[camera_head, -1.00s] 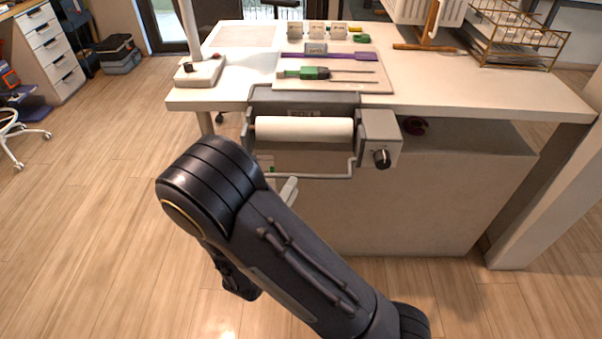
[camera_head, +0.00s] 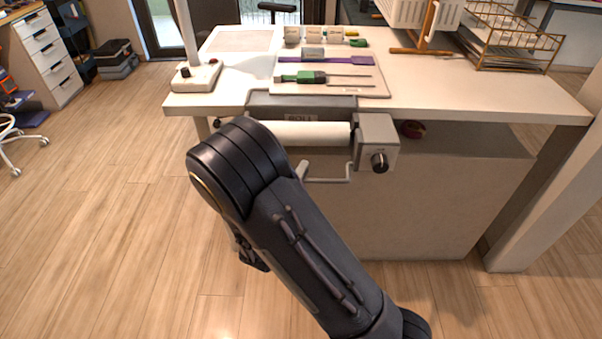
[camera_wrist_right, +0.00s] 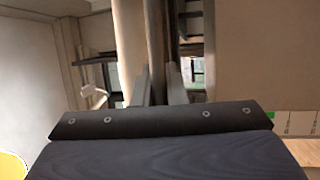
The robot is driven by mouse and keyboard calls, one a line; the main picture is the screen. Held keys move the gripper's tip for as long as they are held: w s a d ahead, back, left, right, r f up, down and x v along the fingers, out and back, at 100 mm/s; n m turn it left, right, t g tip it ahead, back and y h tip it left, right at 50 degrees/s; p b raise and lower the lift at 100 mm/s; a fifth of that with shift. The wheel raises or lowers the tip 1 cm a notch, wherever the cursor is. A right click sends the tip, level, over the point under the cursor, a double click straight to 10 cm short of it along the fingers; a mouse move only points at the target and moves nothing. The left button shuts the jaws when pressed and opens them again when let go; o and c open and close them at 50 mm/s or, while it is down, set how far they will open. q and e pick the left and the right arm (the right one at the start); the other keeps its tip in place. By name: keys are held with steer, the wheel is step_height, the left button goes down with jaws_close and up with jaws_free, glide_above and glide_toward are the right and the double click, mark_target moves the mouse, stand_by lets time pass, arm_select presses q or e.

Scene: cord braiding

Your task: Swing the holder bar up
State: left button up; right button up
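The holder bar (camera_head: 328,180) is a thin grey bent rod hanging at the table's front, below a white roll (camera_head: 315,134). Its right end rises toward the grey end box (camera_head: 376,142); my right arm hides its left part. One pale fingertip of my right gripper (camera_head: 302,170) shows at the bar's visible left end; I cannot tell if it touches. In the right wrist view the two fingers of my right gripper (camera_wrist_right: 158,85) stand apart with a gap between them. A pale and a dark long shape run past the tips. My left gripper is not in view.
The white table (camera_head: 450,95) holds a board with green and purple tools (camera_head: 315,77), a white base with a post (camera_head: 195,77) and a gold wire rack (camera_head: 515,45).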

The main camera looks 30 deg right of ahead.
jaws_close()
steer(key=r+n+g+y+p, duration=0.1)
steer(key=g+y+p, duration=0.2)
steer(key=p, duration=0.5)
steer(key=w+r+n+g+y+p, duration=0.1)
steer(key=g+y+p, duration=0.3)
steer(key=p, duration=0.5)
steer(key=w+d+r+n+g+y+p, duration=0.1)
steer(key=n+g+y+p, duration=0.2)
steer(key=p, duration=0.6)
steer(key=shift+d+r+g+y, duration=0.15)
steer(key=shift+g+y, duration=0.1)
steer(key=shift+g, duration=0.25)
steer(key=shift+a+r+g+y, duration=0.15)
steer(key=shift+g+y, duration=0.1)
steer(key=shift+g, duration=0.25)
steer(key=shift+s+d, duration=0.1)
